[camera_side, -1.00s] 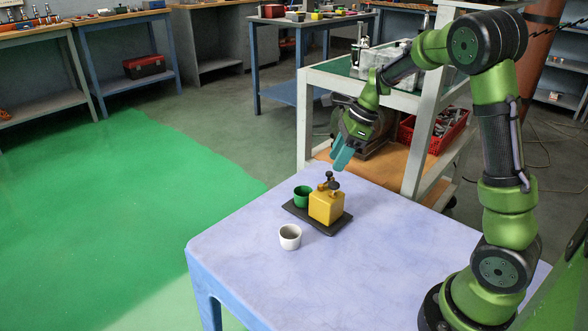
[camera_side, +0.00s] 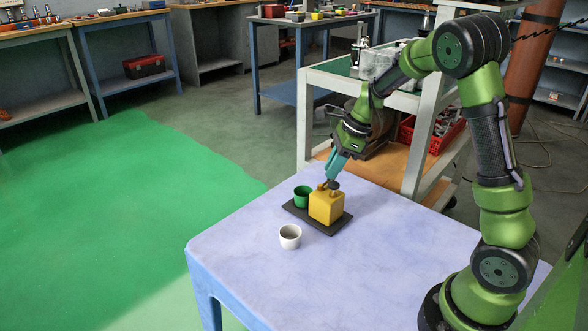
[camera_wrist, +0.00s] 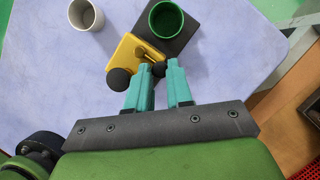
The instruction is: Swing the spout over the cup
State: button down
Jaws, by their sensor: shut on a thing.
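A yellow block (camera_side: 326,208) with a short spout on top (camera_wrist: 149,54) stands on a dark base plate (camera_side: 330,230). A black ball knob (camera_wrist: 118,79) sits at one corner of the block. A green cup (camera_side: 302,197) stands beside the block; it also shows in the wrist view (camera_wrist: 166,19). A white cup (camera_side: 290,237) stands apart on the table. The spout lies off the opening of both cups. The fingertips partly hide the knob.
The pale blue table (camera_side: 235,245) is clear around the plate and the white cup. A white cart (camera_side: 309,125) with shelves stands behind the table, close to my arm.

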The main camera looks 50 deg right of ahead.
jog(key=shift+w, duration=0.1)
jog(key=shift+w+a+n+g, duration=0.55)
jog(key=shift+w+n+g, duration=0.4)
jog(key=shift+n, duration=2.05)
jog(key=shift+w+a+n+g, duration=0.6)
jog(key=shift+n+g, duration=0.5)
jog(key=shift+n, duration=1.9)
jog(key=shift+w+a+n+g, duration=0.55)
jog(key=shift+w+n+g, duration=0.4)
jog(key=shift+n, duration=2.05)
jog(key=shift+s, duration=0.15)
jog(key=c, duration=1)
grip_release()
jog(key=v, duration=1.2)
jog(key=shift+a, duration=0.1)
